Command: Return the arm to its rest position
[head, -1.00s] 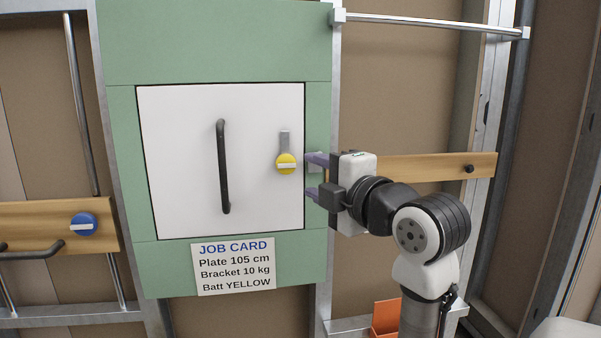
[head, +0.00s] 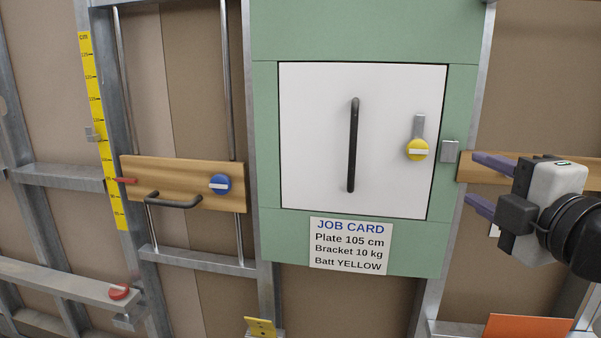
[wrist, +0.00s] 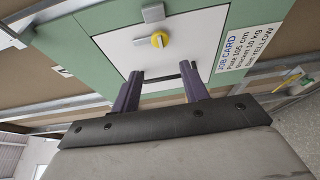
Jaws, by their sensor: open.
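My gripper (head: 482,183) is at the right side of the head view, with its two purple fingers pointing left. It is open and empty. The fingers are to the right of the white door (head: 310,140) and its yellow knob (head: 417,150), apart from them in the picture. In the wrist view my gripper (wrist: 160,80) shows both fingers spread, with the white door (wrist: 180,52) and the yellow knob (wrist: 159,40) beyond them. The rest of my arm runs out of the head view at the right edge.
The door, with a black handle (head: 353,145), is shut in a green panel (head: 350,30). A job card (head: 349,245) hangs below. At left are a wooden plate (head: 150,180) with a blue knob (head: 220,184) and a yellow ruler (head: 100,120). An orange item (head: 528,327) is at lower right.

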